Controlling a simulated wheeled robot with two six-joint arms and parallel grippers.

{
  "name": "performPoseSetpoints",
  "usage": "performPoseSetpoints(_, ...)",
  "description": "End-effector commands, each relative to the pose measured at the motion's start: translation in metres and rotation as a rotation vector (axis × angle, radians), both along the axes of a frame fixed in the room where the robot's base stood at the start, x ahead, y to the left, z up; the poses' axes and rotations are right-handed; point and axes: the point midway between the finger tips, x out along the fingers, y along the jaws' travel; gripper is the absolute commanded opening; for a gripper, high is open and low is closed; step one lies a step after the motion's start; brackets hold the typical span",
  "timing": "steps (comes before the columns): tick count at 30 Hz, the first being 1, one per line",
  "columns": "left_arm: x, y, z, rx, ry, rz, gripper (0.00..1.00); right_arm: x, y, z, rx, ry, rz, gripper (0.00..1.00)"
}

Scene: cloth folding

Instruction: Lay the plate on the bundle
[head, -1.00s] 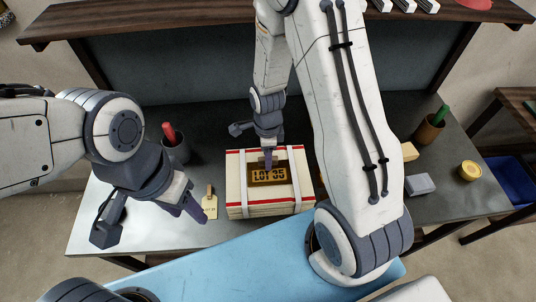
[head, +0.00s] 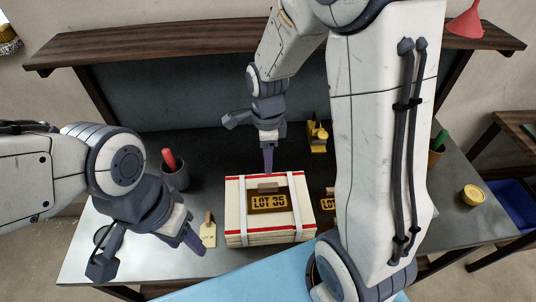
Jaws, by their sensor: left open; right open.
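The bundle (head: 234,220) is a cream stack with red edges and two white straps, in the middle of the table. A dark-gold plate (head: 268,204) reading "LOT 35" lies on top of it, between the straps, with a brown tab (head: 268,188) at its back edge. My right gripper (head: 268,171) is above the bundle's back edge, behind the tab, apart from the plate and empty. My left gripper (head: 194,243) is open and empty, low to the left of the bundle, near a cream tag (head: 208,234). Another "LOT" plate (head: 328,204) lies right of the bundle, partly hidden by my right arm.
A dark cup (head: 175,177) with a red-handled tool stands at the back left. A yellow object (head: 317,137) stands at the back. A brown cup (head: 435,158) and a yellow round tin (head: 473,195) are at the right. A wooden shelf (head: 180,41) spans the back.

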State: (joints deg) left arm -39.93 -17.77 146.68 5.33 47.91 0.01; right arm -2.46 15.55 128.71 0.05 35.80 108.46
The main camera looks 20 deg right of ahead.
Motion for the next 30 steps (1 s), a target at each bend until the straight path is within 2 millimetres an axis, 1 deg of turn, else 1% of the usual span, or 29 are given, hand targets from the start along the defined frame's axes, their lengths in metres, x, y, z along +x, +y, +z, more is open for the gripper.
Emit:
performPoseSetpoints(2,0.0,0.0,-0.001,0.0,0.0,0.0,0.5,0.0,0.0,0.007,0.0,-0.002,0.003,0.52)
performPoseSetpoints(4,0.0,0.0,-0.001,0.0,0.0,0.0,0.5,-0.002,0.004,0.012,0.001,-0.003,0.041,0.52)
performPoseSetpoints(5,0.0,0.0,-0.001,0.0,0.0,0.0,0.5,-0.004,0.007,0.014,0.002,-0.004,0.075,0.52)
performPoseSetpoints(7,0.0,0.0,-0.001,0.0,0.0,0.0,0.5,-0.011,0.02,0.021,0.005,-0.008,0.21,0.52)
performPoseSetpoints(8,0.0,0.0,-0.001,0.0,0.0,0.0,0.5,-0.016,0.027,0.025,0.007,-0.012,0.293,0.52)
performPoseSetpoints(11,0.0,0.0,-0.001,0.0,0.0,0.0,0.5,-0.039,0.055,0.039,0.015,-0.022,0.649,0.52)
performPoseSetpoints(12,0.0,0.0,-0.001,0.0,0.0,0.0,0.5,-0.051,0.066,0.045,0.017,-0.03,0.816,0.52)
performPoseSetpoints(14,0.0,0.0,-0.001,0.0,0.0,0.0,0.5,-0.069,0.082,0.052,0.022,-0.038,1.068,0.52)
performPoseSetpoints(15,0.0,0.0,-0.001,0.0,0.0,0.0,0.5,-0.082,0.091,0.057,0.025,-0.045,1.236,0.52)
performPoseSetpoints(17,0.0,0.0,-0.001,0.0,0.0,0.0,0.5,-0.102,0.102,0.063,0.029,-0.055,1.483,0.52)
performPoseSetpoints(18,0.0,0.0,-0.001,0.0,0.0,0.0,0.5,-0.115,0.108,0.066,0.03,-0.063,1.641,0.52)
performPoseSetpoints(21,0.0,0.0,-0.001,0.0,0.0,0.0,0.5,-0.143,0.118,0.072,0.035,-0.081,1.988,0.52)
performPoseSetpoints(24,0.0,0.0,-0.001,0.0,0.0,0.0,0.5,-0.164,0.123,0.075,0.037,-0.099,2.248,0.52)
performPoseSetpoints(25,0.0,0.0,-0.001,0.0,0.0,0.0,0.5,-0.168,0.124,0.076,0.038,-0.101,2.307,0.52)
performPoseSetpoints(27,0.0,0.0,-0.001,0.0,0.0,0.0,0.5,-0.176,0.125,0.077,0.039,-0.107,2.409,0.52)
performPoseSetpoints(30,0.0,0.0,-0.001,0.0,0.0,0.0,0.5,-0.181,0.123,0.077,0.039,-0.113,2.479,0.52)
